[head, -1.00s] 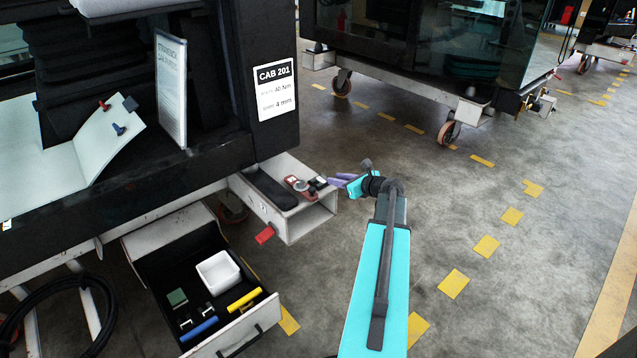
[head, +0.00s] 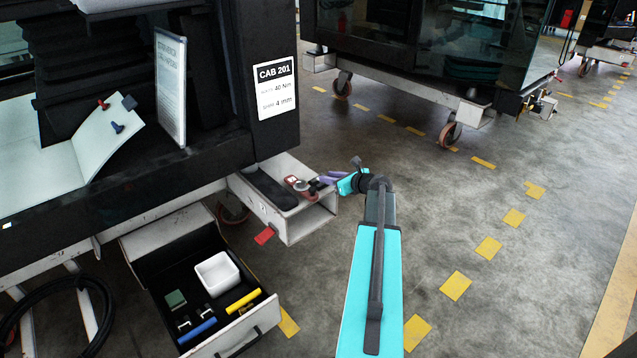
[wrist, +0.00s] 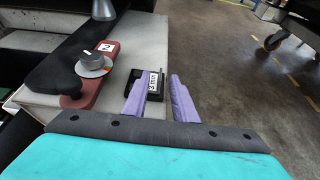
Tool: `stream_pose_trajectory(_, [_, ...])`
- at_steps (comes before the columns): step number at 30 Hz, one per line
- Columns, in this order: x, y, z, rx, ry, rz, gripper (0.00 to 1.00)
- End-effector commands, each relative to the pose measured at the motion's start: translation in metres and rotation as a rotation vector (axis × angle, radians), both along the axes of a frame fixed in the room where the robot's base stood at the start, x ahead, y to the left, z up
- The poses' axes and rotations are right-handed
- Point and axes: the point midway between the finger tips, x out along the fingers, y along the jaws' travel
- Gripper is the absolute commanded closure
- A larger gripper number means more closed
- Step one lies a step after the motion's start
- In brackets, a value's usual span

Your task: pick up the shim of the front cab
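The shim (wrist: 135,78) is a small dark piece with a white label that seems to read 3 mm. In the wrist view it lies on the end of the pale trolley beam (wrist: 140,40), just beyond my gripper. My gripper (wrist: 155,82) has two purple fingers, set apart, with the label visible through the gap. I cannot tell whether the fingers touch the shim. In the head view, my gripper (head: 327,180) is at the beam's outer end, and the shim is small and partly hidden there.
A red device with a round dial (wrist: 93,66) and a long black pad (head: 270,188) lie beside the shim. A card (head: 275,88) reads CAB 201, 40 Nm, 4 mm. An open drawer (head: 237,328) juts out below.

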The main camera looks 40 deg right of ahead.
Motion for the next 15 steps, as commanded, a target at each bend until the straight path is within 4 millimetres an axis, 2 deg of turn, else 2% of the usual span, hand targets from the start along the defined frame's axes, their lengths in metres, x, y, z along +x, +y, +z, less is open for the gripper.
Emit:
stream_pose_trajectory(2, [-0.0002,-0.0002,-0.0001,0.000,0.000,0.000,0.75])
stream_pose_trajectory(7, [-0.0004,-0.0004,-0.0002,0.000,0.000,0.000,1.00])
stream_pose_trajectory(15, [-0.0006,-0.0006,0.0000,0.000,0.000,-0.001,1.00])
